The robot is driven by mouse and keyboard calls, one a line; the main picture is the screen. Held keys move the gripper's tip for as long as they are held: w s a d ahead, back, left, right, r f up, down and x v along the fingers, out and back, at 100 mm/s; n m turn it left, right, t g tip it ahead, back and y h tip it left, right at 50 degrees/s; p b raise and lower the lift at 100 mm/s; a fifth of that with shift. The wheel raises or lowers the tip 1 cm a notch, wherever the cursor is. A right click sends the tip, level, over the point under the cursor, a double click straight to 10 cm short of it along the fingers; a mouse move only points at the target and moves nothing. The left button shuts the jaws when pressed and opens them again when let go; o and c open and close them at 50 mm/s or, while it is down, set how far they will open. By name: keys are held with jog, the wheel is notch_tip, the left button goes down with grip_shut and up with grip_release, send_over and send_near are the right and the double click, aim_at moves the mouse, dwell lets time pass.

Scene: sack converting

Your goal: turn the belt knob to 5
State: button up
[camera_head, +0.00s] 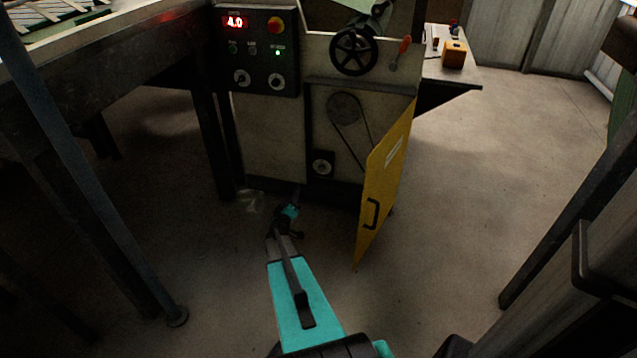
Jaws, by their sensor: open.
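The machine's black control panel (256,50) is at upper centre left, with a red display (236,22) that seems to read 4.0. My gripper (297,192) is in front of the machine's base, below the panel and lower left of that knob, apart from the knobs. Its fingers are small and dark; it looks empty.
A yellow door (385,180) stands open right of the belt drive. A black handwheel (354,51) and an orange-handled lever (400,52) are above. A table (110,45) stands left; open floor (470,190) is right.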

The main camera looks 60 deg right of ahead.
aim_at(321, 170)
jog(key=s+d+m+g+h+b, duration=0.1)
jog(key=s+d+g+h, duration=0.1)
jog(key=s+d, duration=0.3)
jog(key=shift+r+g, duration=0.25)
jog(key=shift+g, duration=0.05)
jog(key=shift+w, duration=0.1)
jog(key=b+x, duration=0.4)
jog(key=x, duration=0.8)
jog(key=shift+d, duration=0.1)
jog(key=shift+x, duration=0.85)
jog(key=shift+r, duration=0.1)
